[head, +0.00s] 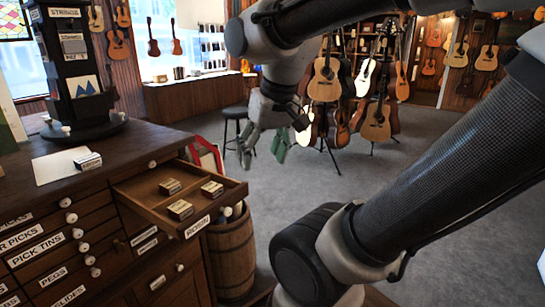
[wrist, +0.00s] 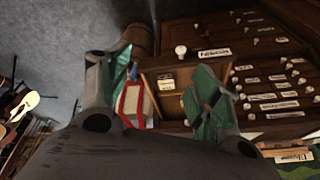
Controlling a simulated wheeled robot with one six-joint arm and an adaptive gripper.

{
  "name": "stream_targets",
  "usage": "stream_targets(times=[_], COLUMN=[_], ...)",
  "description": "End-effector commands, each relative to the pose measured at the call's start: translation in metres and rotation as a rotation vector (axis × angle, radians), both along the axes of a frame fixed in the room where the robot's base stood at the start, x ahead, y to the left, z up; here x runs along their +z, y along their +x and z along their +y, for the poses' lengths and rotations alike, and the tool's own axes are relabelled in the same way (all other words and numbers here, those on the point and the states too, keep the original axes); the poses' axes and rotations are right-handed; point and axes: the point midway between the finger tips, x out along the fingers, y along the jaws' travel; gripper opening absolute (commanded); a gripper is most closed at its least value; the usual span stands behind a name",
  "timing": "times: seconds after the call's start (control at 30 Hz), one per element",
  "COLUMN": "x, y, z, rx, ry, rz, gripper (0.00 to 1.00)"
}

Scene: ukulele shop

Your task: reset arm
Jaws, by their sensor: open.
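My arm reaches across the head view from the lower right to the top. My gripper (head: 262,147) hangs in the air at the middle of the head view, to the right of the open drawer and apart from it. Its greenish fingers are spread apart and nothing is between them. In the wrist view my gripper (wrist: 163,95) also shows open, with a finger at each side. Beyond the fingers the wrist view shows the wooden cabinet (wrist: 210,33) and part of the open drawer.
An open drawer (head: 150,201) with 3 small boxes sticks out of the cabinet (head: 125,145). Another small box (head: 88,161) lies on a white sheet on top. A barrel (head: 232,258) stands below the drawer. Guitars on stands (head: 378,120) and a stool (head: 235,113) are behind. Grey floor (head: 330,180) is clear.

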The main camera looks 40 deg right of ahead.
Motion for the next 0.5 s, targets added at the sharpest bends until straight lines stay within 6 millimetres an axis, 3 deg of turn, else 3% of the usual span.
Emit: stream_targets(times=[0.13,0.5], x=[-0.005,-0.006], y=[-0.023,-0.025], z=[-0.011,-0.012], rx=[0.134,0.163], ry=[-0.064,-0.077], rz=[-0.048,-0.053], gripper=[0.64,0.64])
